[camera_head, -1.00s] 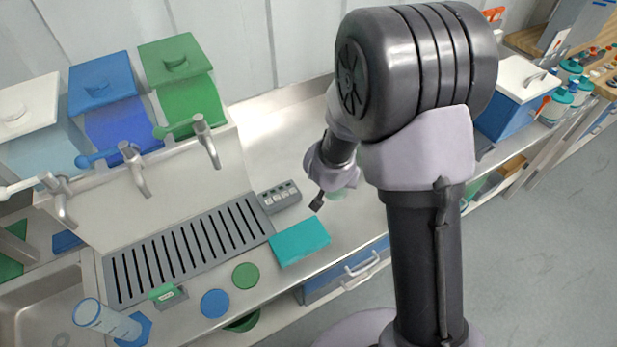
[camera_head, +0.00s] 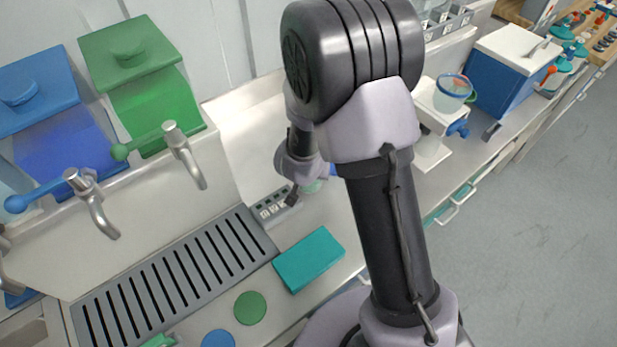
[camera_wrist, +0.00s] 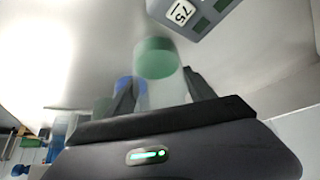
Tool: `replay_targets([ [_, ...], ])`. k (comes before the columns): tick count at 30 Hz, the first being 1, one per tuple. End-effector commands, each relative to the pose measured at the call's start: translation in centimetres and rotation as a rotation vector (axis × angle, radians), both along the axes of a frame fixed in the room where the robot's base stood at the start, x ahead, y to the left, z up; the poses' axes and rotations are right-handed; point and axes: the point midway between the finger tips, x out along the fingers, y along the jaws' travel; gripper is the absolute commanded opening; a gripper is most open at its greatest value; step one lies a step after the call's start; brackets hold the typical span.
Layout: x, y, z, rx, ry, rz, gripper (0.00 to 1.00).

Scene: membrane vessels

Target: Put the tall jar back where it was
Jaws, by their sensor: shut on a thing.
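My gripper (camera_wrist: 160,92) is shut on a clear, blurred jar with a green end (camera_wrist: 157,58), seen between the two dark fingers in the wrist view. The jar is over the steel counter, just right of a grey block with several labelled slots (camera_head: 275,206). I cannot tell whether it touches the counter.
A teal block (camera_head: 309,260), a green disc (camera_head: 250,308) and a blue disc (camera_head: 218,339) lie on the counter front. A slotted drain grate (camera_head: 180,285) runs at left below the taps. A clear bucket (camera_head: 452,94) stands on a white stand at right, near a blue cooler (camera_head: 505,85).

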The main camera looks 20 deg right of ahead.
Motion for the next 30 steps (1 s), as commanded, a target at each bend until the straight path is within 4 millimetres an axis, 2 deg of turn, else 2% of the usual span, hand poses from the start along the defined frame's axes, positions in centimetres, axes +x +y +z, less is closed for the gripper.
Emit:
replay_targets([
  [10,0.1,0.0,-0.4,0.001,-0.002,0.0,0.09],
  [11,0.1,0.0,-0.3,0.0,-0.002,-0.001,0.69],
  [13,0.1,0.0,-0.3,0.0,-0.002,-0.001,0.83],
  [23,0.1,0.0,0.0,0.001,-0.002,0.0,0.85],
  [26,-0.6,0.3,1.6,0.0,-0.002,0.001,0.85],
  [30,-2.6,1.1,5.4,-0.001,-0.003,0.001,0.85],
])
